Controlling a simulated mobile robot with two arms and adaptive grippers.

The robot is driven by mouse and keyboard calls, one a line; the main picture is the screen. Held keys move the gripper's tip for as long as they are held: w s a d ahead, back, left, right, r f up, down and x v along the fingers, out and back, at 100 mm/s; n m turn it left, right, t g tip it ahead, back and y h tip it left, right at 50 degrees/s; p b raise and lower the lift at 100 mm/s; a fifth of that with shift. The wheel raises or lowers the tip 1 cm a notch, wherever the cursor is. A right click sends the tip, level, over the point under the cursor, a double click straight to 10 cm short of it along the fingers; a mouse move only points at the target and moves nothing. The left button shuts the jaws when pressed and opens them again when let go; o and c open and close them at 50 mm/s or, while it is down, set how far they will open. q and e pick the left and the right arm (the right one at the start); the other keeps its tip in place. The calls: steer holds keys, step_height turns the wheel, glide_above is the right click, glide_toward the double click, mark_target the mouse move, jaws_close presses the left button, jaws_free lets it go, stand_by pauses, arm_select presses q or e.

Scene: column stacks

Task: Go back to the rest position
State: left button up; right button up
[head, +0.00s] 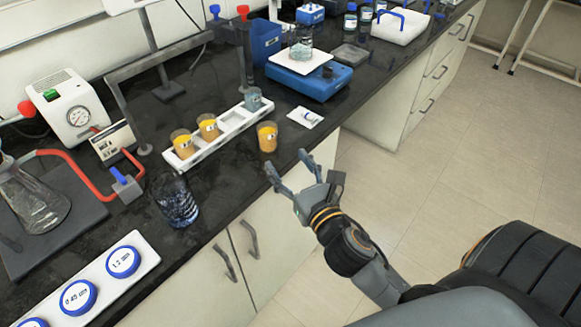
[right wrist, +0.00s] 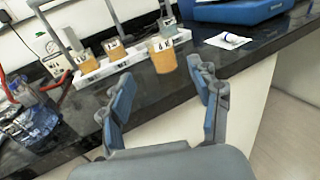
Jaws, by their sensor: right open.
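My right gripper (head: 290,172) is open and empty at the front edge of the black bench. In the right wrist view its two blue-padded fingers (right wrist: 163,100) are spread with nothing between them. An orange-filled column (head: 267,137) stands on the bench just beyond the fingertips, apart from them; it also shows in the right wrist view (right wrist: 162,55). Two more orange columns (head: 208,126) and (head: 183,144) and a grey-blue one (head: 253,99) sit in a white rack (head: 231,122). My left gripper is not in view.
A white tray with blue-capped discs (head: 148,257) lies front left. A blue balance (head: 310,82) with a beaker (head: 301,42) stands behind. The floor (head: 450,160) at right is clear.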

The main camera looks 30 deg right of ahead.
steer(key=shift+s, duration=0.25)
stand_by(0.3)
